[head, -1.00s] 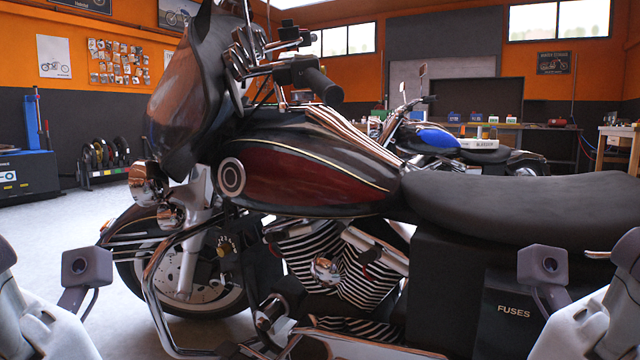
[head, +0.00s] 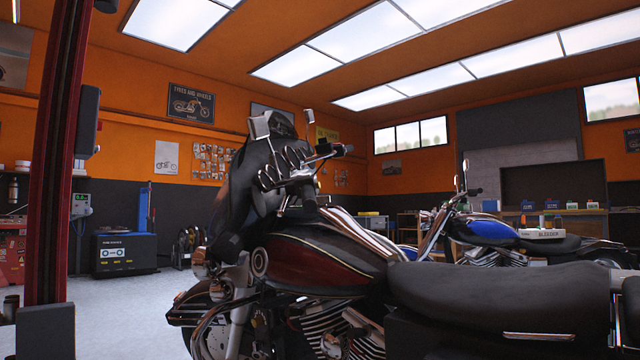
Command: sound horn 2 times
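A large black and dark red motorcycle (head: 325,262) stands side-on in front of me, its front end to the left. Its handlebar (head: 300,187) has a dark grip and chrome parts above the tank. The horn control is too small to make out. The long black seat (head: 500,290) runs to the right. Neither of my grippers shows in the head view now.
A red lift post (head: 58,150) rises close on the left. A blue motorcycle (head: 485,230) stands behind on the right, near a workbench. A dark machine (head: 124,253) stands by the far wall. Grey floor is open between the post and the motorcycle.

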